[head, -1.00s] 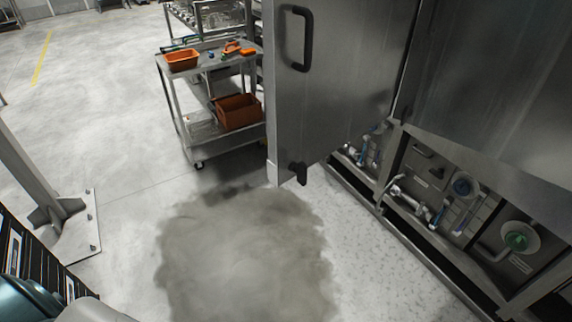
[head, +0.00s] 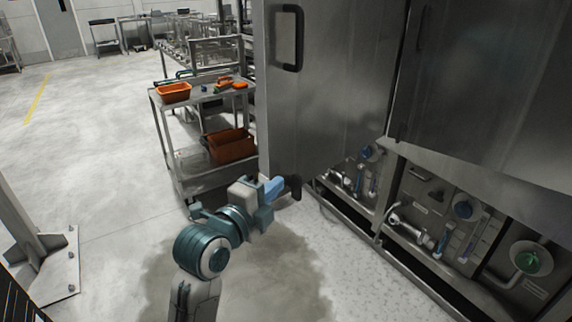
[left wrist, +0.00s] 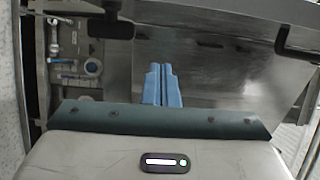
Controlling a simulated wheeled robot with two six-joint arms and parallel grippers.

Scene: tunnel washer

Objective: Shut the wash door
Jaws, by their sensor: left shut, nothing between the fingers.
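The wash door (head: 335,85) is a tall steel panel that stands open, swung out from the washer's front. It has a black handle (head: 291,38) near its upper free edge and a small dark latch piece at its lower corner. My left gripper (head: 274,187) is by the door's lower free corner in the head view; I cannot tell whether it touches the door. In the left wrist view its blue fingers (left wrist: 162,85) are together and empty, with the steel door panel (left wrist: 215,75) beyond them. My right gripper is not in view.
A steel cart (head: 173,140) with an orange tray (head: 173,92) and an orange bin (head: 231,146) stands left of the door. A post with a floor plate (head: 62,280) stands at lower left. Open floor lies between.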

